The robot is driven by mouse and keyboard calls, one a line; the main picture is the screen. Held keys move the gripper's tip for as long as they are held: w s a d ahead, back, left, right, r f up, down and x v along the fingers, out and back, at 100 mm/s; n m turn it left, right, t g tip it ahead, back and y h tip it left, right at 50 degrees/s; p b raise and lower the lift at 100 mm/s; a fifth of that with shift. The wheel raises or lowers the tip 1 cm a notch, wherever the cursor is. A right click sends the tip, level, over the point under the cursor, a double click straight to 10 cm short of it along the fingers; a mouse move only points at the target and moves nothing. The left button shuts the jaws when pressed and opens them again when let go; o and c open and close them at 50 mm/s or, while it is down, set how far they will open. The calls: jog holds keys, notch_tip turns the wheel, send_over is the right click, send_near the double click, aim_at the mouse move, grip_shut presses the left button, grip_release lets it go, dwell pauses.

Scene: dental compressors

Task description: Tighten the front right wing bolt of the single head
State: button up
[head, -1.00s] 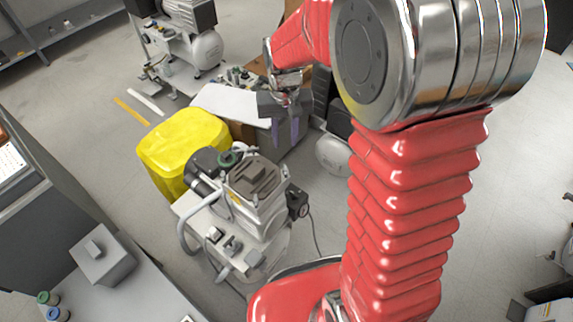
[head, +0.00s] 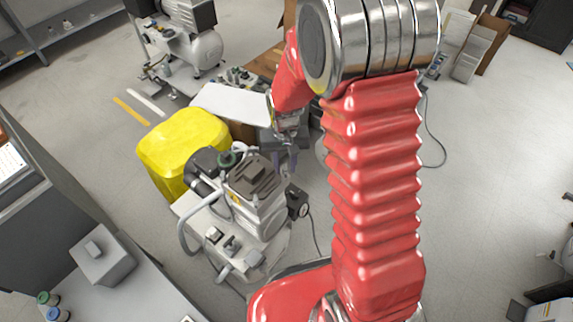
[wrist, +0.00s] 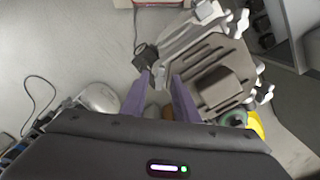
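The single compressor head (head: 256,183) has a dark ribbed top and sits upright on its unit in the head view. In the wrist view, the same head (wrist: 208,75) lies right of my fingers. Pale wing-shaped bolts stand at its corners, one at the right edge (wrist: 262,94) and another at the upper end (wrist: 243,17). I cannot tell which is the front right one. My gripper (head: 287,168) points down just beside the head's right rear side. Its purple fingers (wrist: 162,75) are apart, with nothing between them.
A yellow bin (head: 183,145) stands behind and left of the compressor. A black box-shaped part (head: 298,203) with a cable sits at the compressor's right side. A grey bench with a small box (head: 102,258) is at the lower left. Floor on the right is mostly clear.

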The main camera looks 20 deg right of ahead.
jog(key=shift+f, duration=0.15)
grip_shut()
dwell(0.4)
jog(key=shift+d, duration=0.1)
